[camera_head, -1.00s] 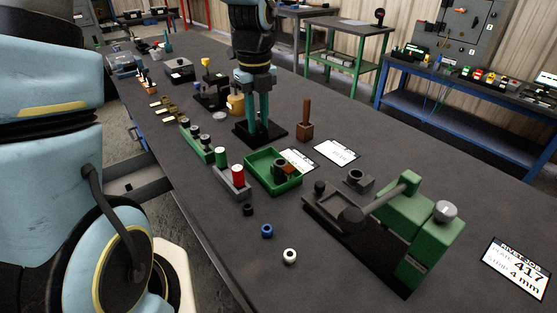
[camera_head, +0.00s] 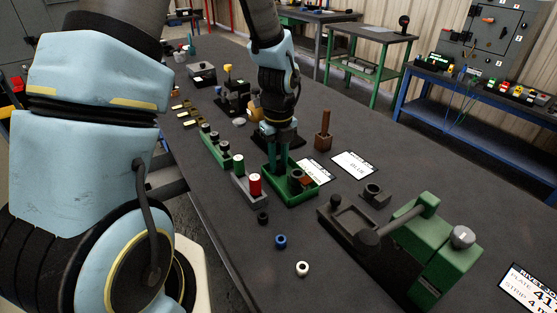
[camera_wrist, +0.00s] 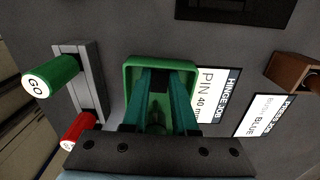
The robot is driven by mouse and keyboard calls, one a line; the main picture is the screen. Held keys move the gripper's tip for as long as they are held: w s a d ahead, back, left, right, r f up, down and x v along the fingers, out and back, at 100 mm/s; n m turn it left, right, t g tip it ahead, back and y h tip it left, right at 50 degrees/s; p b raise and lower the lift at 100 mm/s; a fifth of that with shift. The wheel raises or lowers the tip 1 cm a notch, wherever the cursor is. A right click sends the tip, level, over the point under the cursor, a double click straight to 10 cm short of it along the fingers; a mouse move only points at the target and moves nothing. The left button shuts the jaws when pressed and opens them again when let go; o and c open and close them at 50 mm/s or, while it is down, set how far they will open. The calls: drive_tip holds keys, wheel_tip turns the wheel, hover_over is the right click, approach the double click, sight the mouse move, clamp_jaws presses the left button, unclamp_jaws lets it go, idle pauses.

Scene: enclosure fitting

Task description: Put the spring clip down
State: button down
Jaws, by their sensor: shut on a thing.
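My gripper (camera_head: 280,165) points down over the green tray (camera_head: 308,195), with its teal fingertips low at the tray's far left part. In the wrist view the fingers of my gripper (camera_wrist: 156,80) converge inside the outline of the green tray (camera_wrist: 131,85). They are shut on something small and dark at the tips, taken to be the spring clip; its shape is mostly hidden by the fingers. I cannot tell whether it touches the tray floor. A small orange-brown piece lies in the tray in the head view.
A grey block with a green and a red button (camera_head: 255,184) stands just left of the tray. Printed cards (camera_head: 354,165) and a brown handled block (camera_head: 323,137) are to its right. A green lever press (camera_head: 430,240) stands nearer right. Small rings (camera_head: 281,241) lie in front.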

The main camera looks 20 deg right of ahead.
sight(278, 166)
drive_tip(key=shift+f, duration=0.2)
drive_tip(key=c, duration=0.7)
unclamp_jaws()
wheel_tip(278, 166, up, 12)
drive_tip(key=b, duration=0.1)
drive_tip(key=s+a+n, duration=0.1)
drive_tip(key=a+n, duration=1.1)
drive_tip(key=n, duration=0.4)
drive_tip(key=s+a+f+n+t, duration=0.1)
drive_tip(key=s+a+n, duration=0.1)
drive_tip(key=a+n, duration=1)
drive_tip(key=shift+f+n+t, duration=0.25)
drive_tip(key=shift+n+t, duration=0.05)
drive_tip(key=shift+n, duration=1.9)
